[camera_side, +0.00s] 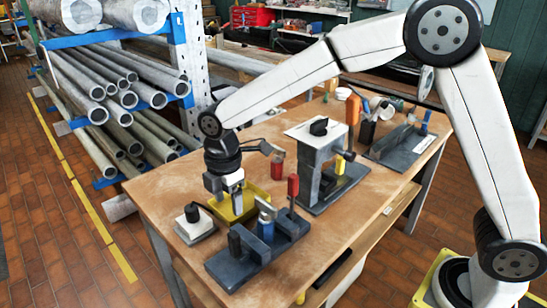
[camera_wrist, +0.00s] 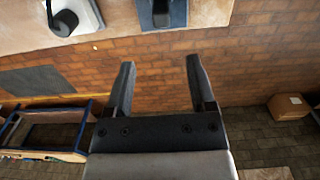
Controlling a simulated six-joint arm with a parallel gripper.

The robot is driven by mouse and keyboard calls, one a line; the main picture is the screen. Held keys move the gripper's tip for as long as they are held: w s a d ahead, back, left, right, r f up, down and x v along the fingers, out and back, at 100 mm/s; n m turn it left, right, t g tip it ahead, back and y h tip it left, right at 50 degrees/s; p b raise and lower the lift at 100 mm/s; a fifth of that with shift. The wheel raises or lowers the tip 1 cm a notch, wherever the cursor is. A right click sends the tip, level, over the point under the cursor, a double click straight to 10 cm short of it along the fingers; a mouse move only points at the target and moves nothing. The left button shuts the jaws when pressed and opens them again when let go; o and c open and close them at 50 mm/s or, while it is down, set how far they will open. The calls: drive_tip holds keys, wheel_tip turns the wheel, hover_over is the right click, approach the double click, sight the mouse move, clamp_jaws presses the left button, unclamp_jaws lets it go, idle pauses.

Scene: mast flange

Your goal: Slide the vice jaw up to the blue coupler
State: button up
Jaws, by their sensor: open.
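A dark grey vice fixture (camera_side: 232,272) stands at the front of the bench in the side view. A bluish upright part (camera_side: 265,222), probably the blue coupler, stands on it, with a dark block (camera_side: 236,242), probably the vice jaw, to its left; a gap shows between them. A red-handled lever (camera_side: 293,186) rises at the fixture's right end. My gripper (camera_side: 236,204) points down behind the fixture, overlapping the yellow tray in the picture. In the wrist view my gripper (camera_wrist: 160,85) has its fingers wide apart with nothing between them. Part of a blue-grey base (camera_wrist: 176,14) shows at the top edge.
A white block with a black knob (camera_side: 194,223) sits left of the fixture. A yellow tray (camera_side: 246,196) lies behind it. A taller grey stand (camera_side: 310,172) with a white top and another dark fixture (camera_side: 408,148) stand farther back. The bench's left front surface is bare.

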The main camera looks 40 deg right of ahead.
hover_over(233, 233)
wheel_tip(233, 233, down, 5)
drive_tip(key=shift+f, duration=0.15)
drive_tip(key=shift+f, duration=0.1)
drive_tip(key=shift+f, duration=3.75)
